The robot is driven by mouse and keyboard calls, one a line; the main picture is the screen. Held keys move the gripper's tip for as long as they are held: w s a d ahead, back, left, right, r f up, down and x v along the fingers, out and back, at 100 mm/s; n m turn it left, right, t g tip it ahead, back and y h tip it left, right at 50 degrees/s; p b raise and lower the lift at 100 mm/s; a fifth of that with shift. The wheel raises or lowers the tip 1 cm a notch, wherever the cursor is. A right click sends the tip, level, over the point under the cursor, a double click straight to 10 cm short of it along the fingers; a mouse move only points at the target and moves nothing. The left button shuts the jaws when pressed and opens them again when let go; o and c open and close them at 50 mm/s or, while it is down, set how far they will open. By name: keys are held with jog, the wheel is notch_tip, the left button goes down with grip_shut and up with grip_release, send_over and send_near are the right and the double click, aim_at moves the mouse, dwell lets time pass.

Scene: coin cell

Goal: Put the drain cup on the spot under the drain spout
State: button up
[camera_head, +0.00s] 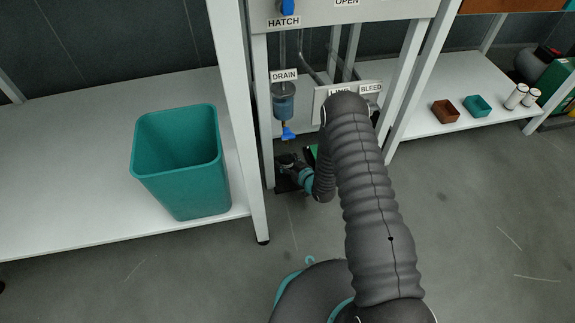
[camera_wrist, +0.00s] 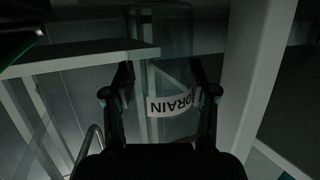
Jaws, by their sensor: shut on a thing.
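My gripper (camera_wrist: 159,88) is shut on the clear drain cup (camera_wrist: 160,55), which stands between the two dark fingers in the wrist view. A white label reading DRAIN, upside down, shows at the cup; I cannot tell whether it is on it or seen through it. In the head view my gripper (camera_head: 290,164) is low, just below the blue valve of the drain spout (camera_head: 288,134). The cup cannot be made out there. A dark patch (camera_head: 284,187) shows on the floor under the gripper. Whether the cup touches it is hidden.
A clear vessel with blue liquid (camera_head: 284,102) hangs above the spout. White frame legs (camera_head: 257,205) stand close on the left. A teal bin (camera_head: 180,165) sits on the left white shelf (camera_head: 60,210). Small brown (camera_head: 445,111) and teal (camera_head: 477,105) boxes are on the right shelf.

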jog(key=shift+f, duration=0.65)
jog(key=shift+f, duration=0.15)
jog(key=shift+f+b, duration=0.1)
jog(key=shift+b, duration=0.2)
jog(key=o, duration=1.1)
jog(key=shift+o, duration=0.2)
jog(key=shift+r+p, duration=0.25)
jog(key=shift+p, duration=0.05)
jog(key=p+v, duration=0.1)
jog(key=v, duration=1.1)
